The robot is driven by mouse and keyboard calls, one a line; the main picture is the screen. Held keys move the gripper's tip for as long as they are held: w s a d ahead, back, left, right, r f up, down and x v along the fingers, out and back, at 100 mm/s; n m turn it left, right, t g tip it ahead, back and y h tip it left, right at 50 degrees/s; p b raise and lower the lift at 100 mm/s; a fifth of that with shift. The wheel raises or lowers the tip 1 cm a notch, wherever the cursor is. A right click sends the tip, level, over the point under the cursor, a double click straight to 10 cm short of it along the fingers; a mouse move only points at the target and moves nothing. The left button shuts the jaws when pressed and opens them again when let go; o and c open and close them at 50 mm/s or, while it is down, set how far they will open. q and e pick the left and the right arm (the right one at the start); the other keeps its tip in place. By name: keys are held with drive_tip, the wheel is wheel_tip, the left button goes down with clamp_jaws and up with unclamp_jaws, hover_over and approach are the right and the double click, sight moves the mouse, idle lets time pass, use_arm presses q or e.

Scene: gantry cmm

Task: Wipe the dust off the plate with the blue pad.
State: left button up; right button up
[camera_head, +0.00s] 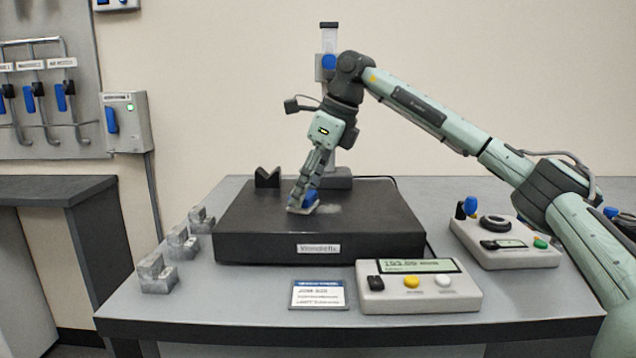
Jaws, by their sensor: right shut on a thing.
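The dark plate (360,225) is a thick black slab in the middle of the table. A pale patch of dust (329,209) shows on its top. My right gripper (303,200) points down over the plate, left of the dust patch. It is shut on the blue pad (311,198), whose pale underside is at the plate's top; whether it presses on the surface I cannot tell. The gripper fingers hide part of the pad. My left gripper is not in view.
A V-block (267,178) stands on the plate's back left. Several metal blocks (157,272) line the table's left side. A display box (418,287), a small card (318,294) and a control box (503,245) stand in front and at right. A column stand (328,40) rises behind.

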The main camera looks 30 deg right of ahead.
drive_tip(key=shift+a+f+p, duration=0.1)
drive_tip(key=shift+p, duration=0.25)
drive_tip(key=shift+s+d, duration=0.5)
drive_tip(key=shift+d, duration=0.3)
drive_tip(key=shift+s+d, duration=0.45)
drive_tip(key=shift+d, duration=0.35)
drive_tip(key=shift+s+d, duration=0.45)
drive_tip(key=shift+d, duration=0.3)
drive_tip(key=shift+s+d, duration=0.45)
drive_tip(key=shift+d, duration=0.25)
drive_tip(key=shift+s+a, duration=0.15)
drive_tip(key=shift+s, duration=0.2)
drive_tip(key=shift+w+a+p, duration=0.45)
drive_tip(key=shift+a+p, duration=0.35)
drive_tip(key=shift+a, duration=0.05)
drive_tip(key=shift+w+a+p, duration=0.4)
drive_tip(key=shift+w+a, duration=0.1)
drive_tip(key=shift+a, duration=0.25)
drive_tip(key=shift+w+a+p, duration=0.4)
drive_tip(key=shift+w+a, duration=0.05)
drive_tip(key=shift+a, duration=0.35)
drive_tip(key=shift+w+a+p, duration=0.4)
drive_tip(key=shift+w+a, duration=0.1)
drive_tip(key=shift+a, duration=0.25)
drive_tip(key=shift+s+d, duration=0.65)
drive_tip(key=shift+d, duration=0.4)
drive_tip(key=shift+s+d, duration=0.6)
drive_tip(key=shift+d, duration=0.45)
drive_tip(key=shift+s+d, duration=0.65)
drive_tip(key=shift+d, duration=0.4)
